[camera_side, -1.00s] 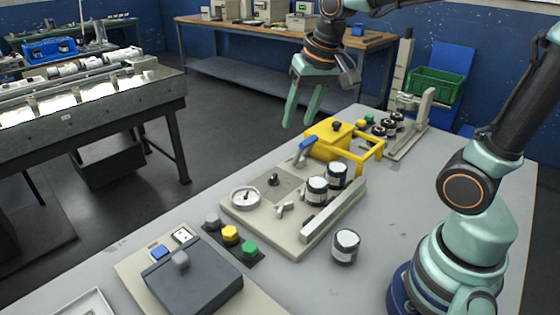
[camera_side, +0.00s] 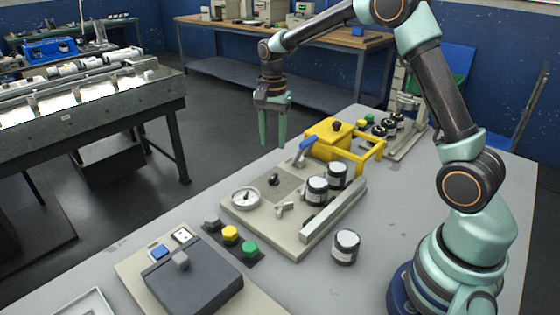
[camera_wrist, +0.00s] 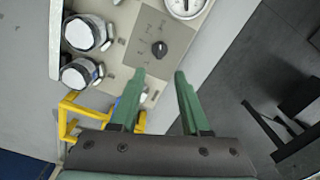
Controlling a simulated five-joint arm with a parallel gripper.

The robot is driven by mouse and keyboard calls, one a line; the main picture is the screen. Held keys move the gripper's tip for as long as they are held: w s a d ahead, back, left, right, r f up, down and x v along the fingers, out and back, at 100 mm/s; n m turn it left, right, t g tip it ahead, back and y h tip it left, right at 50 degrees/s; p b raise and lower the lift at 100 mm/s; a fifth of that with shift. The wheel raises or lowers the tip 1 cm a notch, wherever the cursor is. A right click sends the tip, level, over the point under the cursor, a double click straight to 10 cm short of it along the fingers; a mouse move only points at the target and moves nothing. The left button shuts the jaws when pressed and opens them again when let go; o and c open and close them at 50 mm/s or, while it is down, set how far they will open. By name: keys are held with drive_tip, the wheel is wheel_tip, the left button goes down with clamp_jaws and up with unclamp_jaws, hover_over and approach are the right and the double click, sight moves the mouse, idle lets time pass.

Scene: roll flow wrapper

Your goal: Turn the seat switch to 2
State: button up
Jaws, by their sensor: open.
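A small black rotary knob (camera_side: 273,179), which looks like the seat switch, sits on a grey plate on the beige panel (camera_side: 241,216). In the wrist view the knob (camera_wrist: 159,48) has faint marks around it, too small to read. My gripper (camera_side: 273,143) hangs in the air above the panel's far left side, fingers pointing down. In the wrist view my gripper (camera_wrist: 159,74) is open and empty, and the knob lies just beyond the fingertips, between their lines. The fingers do not touch it.
A yellow box and frame (camera_side: 329,138) stand behind. A loose jar (camera_side: 345,246) stands right of the panel.

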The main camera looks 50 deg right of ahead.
sight(274, 176)
wheel_tip(274, 176, down, 11)
drive_tip(key=shift+r, duration=0.1)
idle(0.3)
clamp_jaws()
